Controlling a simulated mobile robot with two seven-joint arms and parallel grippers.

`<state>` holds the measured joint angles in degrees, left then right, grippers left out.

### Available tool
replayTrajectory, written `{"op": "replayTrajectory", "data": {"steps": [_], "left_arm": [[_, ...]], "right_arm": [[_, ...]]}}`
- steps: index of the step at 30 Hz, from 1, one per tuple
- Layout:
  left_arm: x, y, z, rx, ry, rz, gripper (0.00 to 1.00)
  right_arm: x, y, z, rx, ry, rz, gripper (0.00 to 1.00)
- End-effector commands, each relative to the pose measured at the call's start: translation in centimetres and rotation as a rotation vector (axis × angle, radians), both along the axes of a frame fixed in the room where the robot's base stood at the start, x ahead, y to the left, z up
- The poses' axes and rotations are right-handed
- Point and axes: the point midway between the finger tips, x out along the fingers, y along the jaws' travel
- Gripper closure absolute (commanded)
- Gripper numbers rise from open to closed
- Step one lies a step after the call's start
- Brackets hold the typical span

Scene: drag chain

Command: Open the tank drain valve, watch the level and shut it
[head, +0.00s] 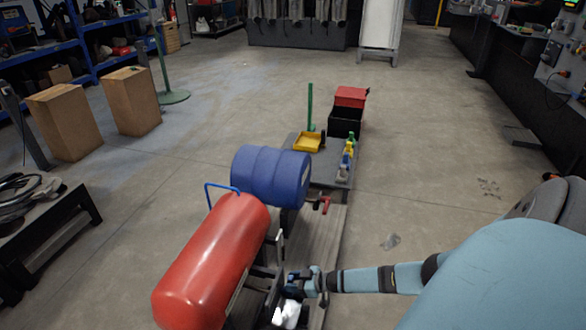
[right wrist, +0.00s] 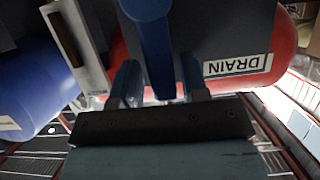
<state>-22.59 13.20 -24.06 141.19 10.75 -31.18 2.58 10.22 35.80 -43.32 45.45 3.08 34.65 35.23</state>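The red tank (head: 212,262) lies on its side on a low grey stand in the head view. A blue valve lever (right wrist: 156,50) hangs between the fingers of my right gripper (right wrist: 160,85). The fingers stand apart on either side of it, with narrow gaps. My right gripper (head: 302,279) is by the tank's right end in the head view. A slotted metal strip (right wrist: 77,45), possibly the level gauge, stands left of the lever. Its level is unreadable. My left gripper is out of view.
A blue drum (head: 270,176) with a red-handled tap (head: 322,204) lies behind the tank. A yellow tray (head: 308,142), small bottles (head: 346,158) and a black bin (head: 346,121) stand beyond it. The floor to the right is mostly clear.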

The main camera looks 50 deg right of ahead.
Motion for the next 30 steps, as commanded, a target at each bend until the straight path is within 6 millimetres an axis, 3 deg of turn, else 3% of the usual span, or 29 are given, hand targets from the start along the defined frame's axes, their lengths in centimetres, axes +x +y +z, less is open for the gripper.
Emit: {"op": "replayTrajectory", "data": {"steps": [9,14,30], "left_arm": [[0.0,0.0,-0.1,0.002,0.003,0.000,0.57],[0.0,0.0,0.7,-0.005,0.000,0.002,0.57],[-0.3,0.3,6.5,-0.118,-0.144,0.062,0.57]], "right_arm": [[0.0,0.1,0.0,0.000,0.000,0.001,0.49],[-1.1,-0.5,0.7,-0.001,0.001,0.001,0.49],[-10.0,-5.2,4.9,-0.002,0.001,0.002,0.49]]}}
